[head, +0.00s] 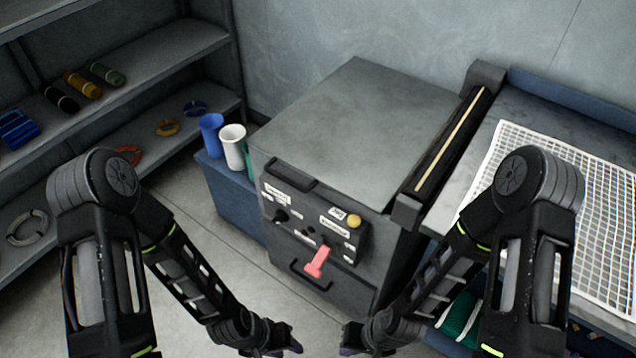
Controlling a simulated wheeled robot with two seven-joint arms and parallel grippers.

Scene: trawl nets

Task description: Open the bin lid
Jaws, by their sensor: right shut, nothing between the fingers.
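A grey box-shaped bin (325,230) stands in the middle of the head view. Its flat grey lid (355,125) lies level on top and looks closed. A dark handle-like piece (291,177) sits at the lid's front left edge. The front has a control panel (310,225) with a yellow button, a dark knob and a red lever (318,262). My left gripper (290,340) is low in front of the bin, apart from it; its jaws are too small and dark to judge. My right gripper (350,338) is shut and empty, low in front of the bin.
A workbench (475,165) with white netting (590,210) stands to the right, beside a dark rail (445,150). A blue box (230,200) carrying blue and white cups stands left of the bin. Shelves (150,60) hold spools and rings.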

